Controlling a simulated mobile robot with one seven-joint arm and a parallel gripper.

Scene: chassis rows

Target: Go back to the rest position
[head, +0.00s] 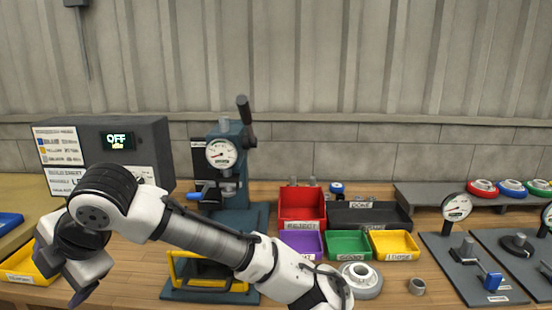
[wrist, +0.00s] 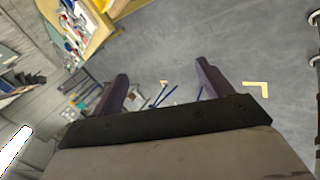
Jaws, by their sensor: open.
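My arm reaches across the front of the workbench to the left in the head view. My gripper (head: 80,292) hangs at the far left, low in the picture, near the bench's front edge. In the wrist view its two dark fingers (wrist: 160,88) stand wide apart with nothing between them, so it is open and empty. Below them is grey floor (wrist: 190,45), with part of the bench at the upper left.
A yellow bin (head: 25,268) stands left of my gripper. Behind my arm are a grey box reading OFF (head: 120,141), a press with a gauge (head: 222,153), and red (head: 301,204), purple (head: 301,243), green (head: 348,244) and yellow (head: 394,244) bins. Gauge stands (head: 457,208) are at right.

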